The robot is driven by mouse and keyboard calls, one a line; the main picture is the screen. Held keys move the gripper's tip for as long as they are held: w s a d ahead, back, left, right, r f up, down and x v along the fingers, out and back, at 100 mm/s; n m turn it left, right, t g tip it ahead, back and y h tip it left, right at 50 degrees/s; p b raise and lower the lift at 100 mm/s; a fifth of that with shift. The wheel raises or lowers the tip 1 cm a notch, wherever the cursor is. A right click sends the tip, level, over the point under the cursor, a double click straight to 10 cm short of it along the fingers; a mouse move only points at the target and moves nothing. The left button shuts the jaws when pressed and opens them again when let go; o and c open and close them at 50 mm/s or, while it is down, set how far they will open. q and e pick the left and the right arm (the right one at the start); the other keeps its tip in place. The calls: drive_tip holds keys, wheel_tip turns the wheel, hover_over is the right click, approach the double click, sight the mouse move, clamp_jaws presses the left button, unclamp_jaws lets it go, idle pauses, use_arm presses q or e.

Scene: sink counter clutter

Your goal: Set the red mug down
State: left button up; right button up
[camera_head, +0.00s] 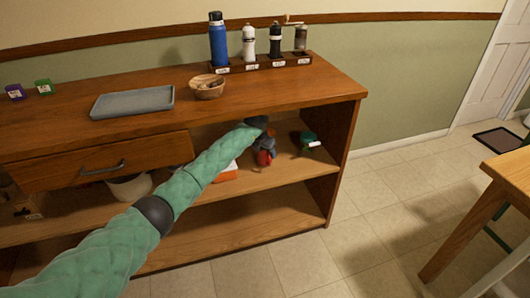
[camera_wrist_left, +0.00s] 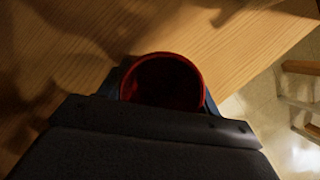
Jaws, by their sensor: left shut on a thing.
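The red mug (camera_head: 264,157) is at my left gripper (camera_head: 265,145), over the upper open shelf (camera_head: 270,176) of the wooden sideboard. In the left wrist view the mug's round red rim (camera_wrist_left: 203,95) and dark inside face the camera, between the jaws of my left gripper (camera_wrist_left: 162,98), which is shut on it. Wooden shelf surface (camera_wrist_left: 130,25) lies behind the mug there. The mug's base is hidden, so I cannot tell whether it touches the shelf. My right gripper is in neither view.
A green-and-dark item (camera_head: 305,140) stands right of the mug on the same shelf. An orange item (camera_head: 228,172) and a pale bowl (camera_head: 131,187) are to its left. The sideboard top above holds a grey tray (camera_head: 133,101), a wooden bowl (camera_head: 207,87) and a rack of bottles (camera_head: 262,64).

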use_arm(q)
drive_tip(key=shift+f+b, duration=0.3)
drive_tip(key=shift+f, duration=0.2)
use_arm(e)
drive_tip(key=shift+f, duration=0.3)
use_arm(q)
drive_tip(key=shift+f, duration=0.15)
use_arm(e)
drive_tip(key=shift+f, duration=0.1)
use_arm(q)
drive_tip(key=o, duration=1.2)
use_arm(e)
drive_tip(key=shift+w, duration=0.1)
